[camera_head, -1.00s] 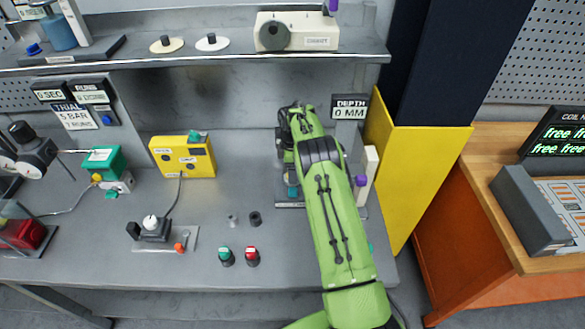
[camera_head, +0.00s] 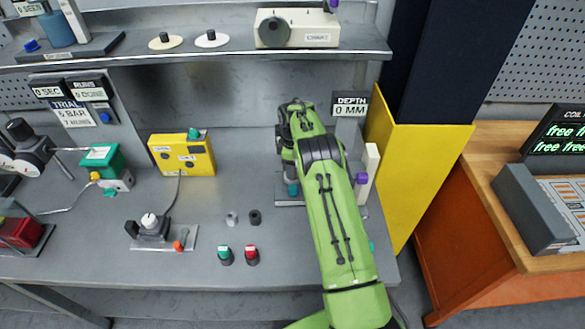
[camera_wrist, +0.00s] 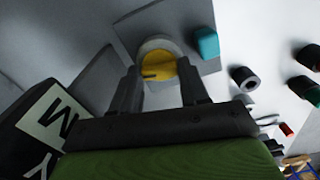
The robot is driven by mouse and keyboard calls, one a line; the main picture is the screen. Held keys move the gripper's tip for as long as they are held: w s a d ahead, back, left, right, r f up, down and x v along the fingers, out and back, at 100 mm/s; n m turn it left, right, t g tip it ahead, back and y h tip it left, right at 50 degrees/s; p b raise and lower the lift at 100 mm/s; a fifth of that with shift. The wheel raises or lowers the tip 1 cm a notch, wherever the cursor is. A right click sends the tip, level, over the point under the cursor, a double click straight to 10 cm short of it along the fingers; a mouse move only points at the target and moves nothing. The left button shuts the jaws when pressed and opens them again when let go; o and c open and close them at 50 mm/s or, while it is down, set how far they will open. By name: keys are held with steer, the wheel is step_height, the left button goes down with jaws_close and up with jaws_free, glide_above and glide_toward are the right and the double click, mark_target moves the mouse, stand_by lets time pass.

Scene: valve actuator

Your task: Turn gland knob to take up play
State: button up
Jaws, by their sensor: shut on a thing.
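A round knob with a yellow face (camera_wrist: 158,68) and a dark mark shows in the wrist view, inside a pale ring. I take it to be the gland knob. The two dark fingers of my gripper (camera_wrist: 160,80) stand on either side of it and are shut on it. In the head view my green arm reaches over the bench at the right and hides the knob and the fingertips. The depth display (camera_head: 350,107) behind the arm reads 0 MM. A teal part (camera_wrist: 205,43) sits close to the right of the knob in the wrist view.
A white upright piece with a purple knob (camera_head: 362,178) stands just right of my arm. A yellow panel (camera_head: 415,180) rises beyond it. Green (camera_head: 225,255) and red (camera_head: 252,256) buttons and two small rings lie left of the arm. A shelf (camera_head: 230,60) runs above.

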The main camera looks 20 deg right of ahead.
steer(key=m+b, duration=0.1)
steer(key=m, duration=0.3)
steer(key=shift+m, duration=0.3)
steer(key=m, duration=0.4)
steer(key=shift+m+b, duration=0.3)
steer(key=m, duration=0.4)
steer(key=shift+m, duration=2.1)
steer(key=o, duration=1.1)
steer(key=shift+c, duration=0.2)
